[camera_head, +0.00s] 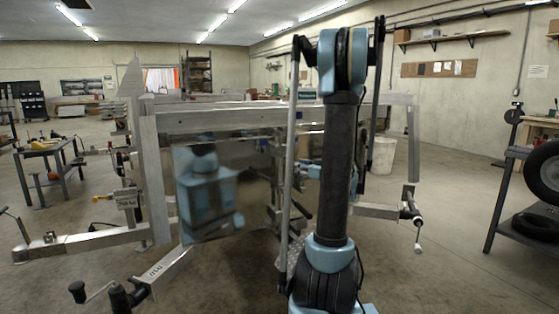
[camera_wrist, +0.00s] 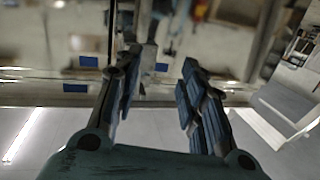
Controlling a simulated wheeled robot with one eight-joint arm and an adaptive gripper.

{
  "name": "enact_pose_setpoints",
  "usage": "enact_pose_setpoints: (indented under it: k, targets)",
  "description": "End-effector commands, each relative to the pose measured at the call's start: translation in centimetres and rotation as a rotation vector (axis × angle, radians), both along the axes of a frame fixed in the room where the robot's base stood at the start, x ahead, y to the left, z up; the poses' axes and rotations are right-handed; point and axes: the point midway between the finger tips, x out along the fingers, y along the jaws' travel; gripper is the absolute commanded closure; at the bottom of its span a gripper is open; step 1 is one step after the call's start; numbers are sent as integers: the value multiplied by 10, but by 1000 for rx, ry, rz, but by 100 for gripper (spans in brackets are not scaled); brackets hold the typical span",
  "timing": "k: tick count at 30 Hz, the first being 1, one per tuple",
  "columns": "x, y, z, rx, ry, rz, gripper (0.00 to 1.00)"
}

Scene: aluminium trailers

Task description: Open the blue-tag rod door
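In the wrist view, which looks upside down, my gripper (camera_wrist: 160,66) has its two dark blue-padded fingers spread apart, with nothing clearly held. Small blue tags show on a light rail beyond the fingers: one left (camera_wrist: 88,61), one below it (camera_wrist: 75,88) and one between the fingers (camera_wrist: 161,67). A thin dark upright rod (camera_wrist: 112,28) runs by the left fingertip. A pale metal upright (camera_wrist: 147,52) shows between the fingers; contact cannot be told. In the head view, a shiny door panel (camera_head: 207,215) on the trailer mirrors my body. My arm hides the gripper there.
The trailer frame (camera_head: 152,180) stands close ahead, with drawbars and a crank jack (camera_head: 90,292) low at front left. A workbench (camera_head: 45,150) stands left. A rack with tyres (camera_head: 520,200) stands right. Open floor (camera_head: 455,220) lies between trailer and rack.

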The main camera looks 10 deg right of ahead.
Motion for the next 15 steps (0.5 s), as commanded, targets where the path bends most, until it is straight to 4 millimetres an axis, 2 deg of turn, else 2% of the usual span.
enact_pose_setpoints:
  k: [3, 6, 11, 15]
  targets:
    - [9, -16, 0, 2, -51, -27, 62]
    - [12, -23, 1, 3, -74, -39, 62]
    - [21, -21, 1, 4, -83, -42, 62]
    - [37, -11, 1, 4, -82, -40, 62]
